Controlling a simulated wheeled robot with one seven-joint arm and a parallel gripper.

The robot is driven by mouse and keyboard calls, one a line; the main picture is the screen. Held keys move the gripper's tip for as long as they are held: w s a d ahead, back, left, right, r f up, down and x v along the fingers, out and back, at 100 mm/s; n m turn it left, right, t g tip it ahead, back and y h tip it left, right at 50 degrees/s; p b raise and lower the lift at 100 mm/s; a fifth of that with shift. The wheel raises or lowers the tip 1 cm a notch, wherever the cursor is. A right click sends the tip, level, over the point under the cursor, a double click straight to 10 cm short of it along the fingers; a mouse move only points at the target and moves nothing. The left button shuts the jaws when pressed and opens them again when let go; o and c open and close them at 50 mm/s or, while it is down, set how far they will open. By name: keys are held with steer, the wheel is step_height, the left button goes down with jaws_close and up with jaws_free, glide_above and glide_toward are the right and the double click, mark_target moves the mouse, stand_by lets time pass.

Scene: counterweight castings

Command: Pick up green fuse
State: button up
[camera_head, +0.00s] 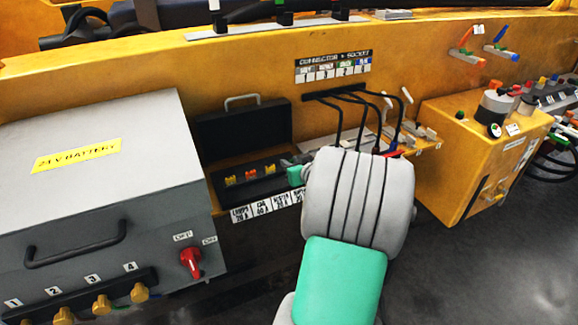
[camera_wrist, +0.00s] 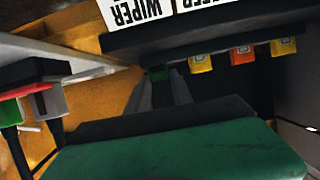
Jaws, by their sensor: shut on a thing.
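The green fuse (camera_wrist: 158,74) shows in the wrist view as a small dark green piece between my fingertips, at the end of the fuse row. My gripper (camera_wrist: 160,84) is shut on it. I cannot tell whether the fuse is still seated in its socket. The fuse box (camera_head: 237,193) is black with its lid open. One orange fuse (camera_wrist: 241,55) and two yellow fuses (camera_wrist: 200,63) stand beside my gripper. In the head view, my arm hides most of the gripper and the green fuse.
White labels (camera_head: 267,206) run along the fuse box's front. A grey battery box (camera_head: 100,180) stands at left with a red switch (camera_head: 191,261). Black cables (camera_head: 338,125) hang close behind my wrist. A yellow control box (camera_head: 460,140) stands at right. Floor at lower right is clear.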

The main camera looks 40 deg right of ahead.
jaws_close()
steer(key=shift+r, duration=0.1)
